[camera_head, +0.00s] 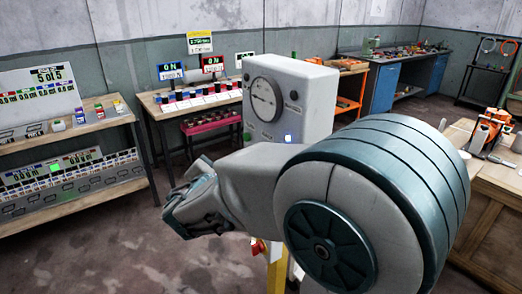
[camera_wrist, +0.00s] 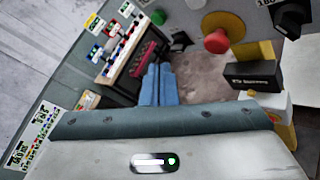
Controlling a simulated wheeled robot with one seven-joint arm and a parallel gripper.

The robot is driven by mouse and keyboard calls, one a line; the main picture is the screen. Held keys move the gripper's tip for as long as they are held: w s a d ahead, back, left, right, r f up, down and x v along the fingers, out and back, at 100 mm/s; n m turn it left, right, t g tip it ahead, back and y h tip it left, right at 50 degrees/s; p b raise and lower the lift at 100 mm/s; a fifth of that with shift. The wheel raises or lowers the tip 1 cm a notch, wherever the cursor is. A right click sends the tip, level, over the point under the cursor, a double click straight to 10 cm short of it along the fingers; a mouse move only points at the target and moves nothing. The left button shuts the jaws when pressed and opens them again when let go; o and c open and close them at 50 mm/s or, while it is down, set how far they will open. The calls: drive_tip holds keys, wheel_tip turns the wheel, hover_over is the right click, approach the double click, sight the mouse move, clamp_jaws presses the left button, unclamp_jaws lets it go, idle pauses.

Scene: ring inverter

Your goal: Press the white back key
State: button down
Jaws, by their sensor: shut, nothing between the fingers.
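A grey control box (camera_head: 318,85) with a round dial (camera_head: 265,98) stands behind my arm in the head view. A small lit blue-white square (camera_head: 288,138) is on its face at the lower right; I cannot tell whether this is the white back key. My gripper (camera_head: 178,212) is in front and to the left of the box, apart from it, with nothing held. In the wrist view my blue fingers (camera_wrist: 160,84) are together. A green button (camera_wrist: 158,17) and a red mushroom button (camera_wrist: 216,41) show above them. My arm hides the lower part of the box.
A shelf (camera_head: 70,135) stands at the left. A blue cabinet (camera_head: 387,86) is at the back right, and a wooden table (camera_head: 490,185) with an orange tool is at the right. The floor (camera_head: 90,245) at the left is clear.

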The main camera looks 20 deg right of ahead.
drive_tip(key=shift+w+a+n, duration=0.15)
drive_tip(key=shift+a+n, duration=0.15)
drive_tip(key=shift+a, duration=0.05)
drive_tip(key=w+d+b, duration=0.2)
drive_tip(key=d, duration=0.6)
drive_tip(key=shift+w+d, duration=0.25)
drive_tip(key=shift+w, duration=0.1)
drive_tip(key=shift+r, duration=0.1)
drive_tip(key=shift+d, duration=0.1)
idle(1.7)
drive_tip(key=shift+w+d+b, duration=0.1)
drive_tip(key=shift+d+b, duration=0.2)
drive_tip(key=shift+b, duration=0.25)
